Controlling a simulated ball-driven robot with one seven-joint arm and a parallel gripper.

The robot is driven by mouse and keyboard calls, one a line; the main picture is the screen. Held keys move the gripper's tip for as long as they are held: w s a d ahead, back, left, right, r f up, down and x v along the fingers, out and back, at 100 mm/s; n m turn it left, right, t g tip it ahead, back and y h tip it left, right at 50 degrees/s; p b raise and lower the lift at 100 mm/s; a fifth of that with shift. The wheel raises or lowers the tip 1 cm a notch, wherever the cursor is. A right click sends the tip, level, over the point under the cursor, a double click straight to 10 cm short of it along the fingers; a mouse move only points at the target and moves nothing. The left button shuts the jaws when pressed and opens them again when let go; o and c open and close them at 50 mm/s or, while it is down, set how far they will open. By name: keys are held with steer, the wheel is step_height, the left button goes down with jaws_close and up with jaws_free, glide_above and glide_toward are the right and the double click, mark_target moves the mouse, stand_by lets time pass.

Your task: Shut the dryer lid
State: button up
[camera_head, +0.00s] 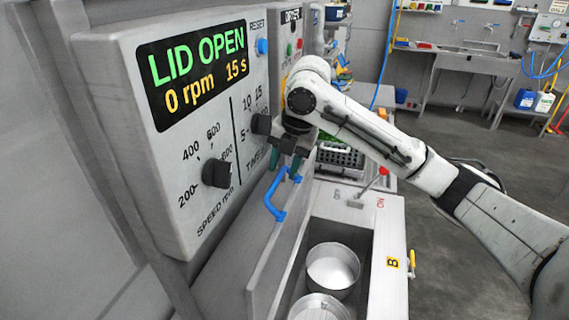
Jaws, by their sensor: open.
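The dryer lid (262,245) is a grey panel standing raised against the wall side of the machine. A blue bar handle (272,205) is fixed to its face. The display (196,68) reads "LID OPEN", "0 rpm" and "15 s". My gripper (286,167) is open, pointing down at the upper end of the blue handle. Its fingertips are close to that end; I cannot tell if they touch or straddle it. Below the lid, the open dryer well (345,228) shows a round metal vessel (333,271) and part of another (320,308).
The grey control box (120,75) with dials overhangs the lid on the left. A red-knobbed lever (383,171) and a yellow latch (411,262) marked near "B" stand on the right. A dark rack (340,157) lies behind. Open floor (460,255) is at right.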

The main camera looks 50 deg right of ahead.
steer(key=shift+c, duration=0.5)
jaws_close()
steer(key=shift+f, duration=0.1)
